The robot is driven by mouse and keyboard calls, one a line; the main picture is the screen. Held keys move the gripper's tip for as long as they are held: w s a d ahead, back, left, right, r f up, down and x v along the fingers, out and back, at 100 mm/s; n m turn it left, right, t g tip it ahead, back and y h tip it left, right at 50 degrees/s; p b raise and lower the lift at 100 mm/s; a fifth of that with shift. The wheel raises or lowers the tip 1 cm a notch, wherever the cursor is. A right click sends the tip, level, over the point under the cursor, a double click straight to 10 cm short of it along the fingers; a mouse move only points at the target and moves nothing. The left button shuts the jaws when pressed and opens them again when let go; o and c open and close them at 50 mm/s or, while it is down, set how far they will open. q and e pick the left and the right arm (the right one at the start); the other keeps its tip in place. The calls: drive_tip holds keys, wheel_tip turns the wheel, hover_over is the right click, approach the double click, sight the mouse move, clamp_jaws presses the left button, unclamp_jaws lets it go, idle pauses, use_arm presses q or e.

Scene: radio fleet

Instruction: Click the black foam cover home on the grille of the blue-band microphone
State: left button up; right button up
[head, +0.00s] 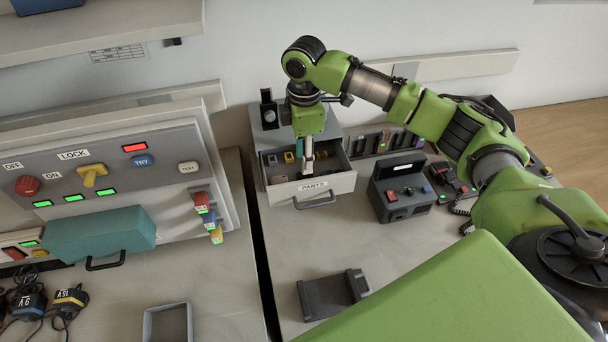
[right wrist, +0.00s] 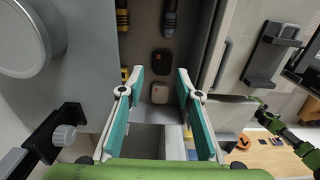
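My right gripper (right wrist: 160,72) is open, with teal finger pads and nothing between them that I can see held. In the head view it points down into the open parts drawer (head: 330,187). In the right wrist view a dark rounded piece (right wrist: 163,62), possibly the black foam cover, lies in the drawer just past the fingertips. A beige rounded piece (right wrist: 160,92) lies nearer, between the fingers. I cannot pick out the blue-band microphone for certain. My left gripper is not in view.
A black clamp with a grey knob (head: 268,112) stands on the drawer cabinet. A dark radio unit (head: 402,190) stands right of the drawer, and a black cradle (head: 333,293) lies in front. The bench before the drawer is mostly clear.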

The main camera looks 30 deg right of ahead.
sight(304, 177)
drive_tip(key=shift+s+f, duration=0.15)
drive_tip(key=shift+f, duration=0.3)
wheel_tip(304, 177, down, 4)
drive_tip(key=shift+s+r+p, duration=0.1)
drive_tip(key=shift+r+p, duration=0.15)
drive_tip(key=shift+p, duration=0.55)
drive_tip(key=shift+f, duration=0.35)
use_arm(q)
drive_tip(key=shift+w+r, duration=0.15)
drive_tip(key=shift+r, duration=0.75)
use_arm(e)
drive_tip(key=c, duration=0.5)
drive_tip(key=shift+o, duration=0.2)
drive_tip(key=shift+r, duration=0.1)
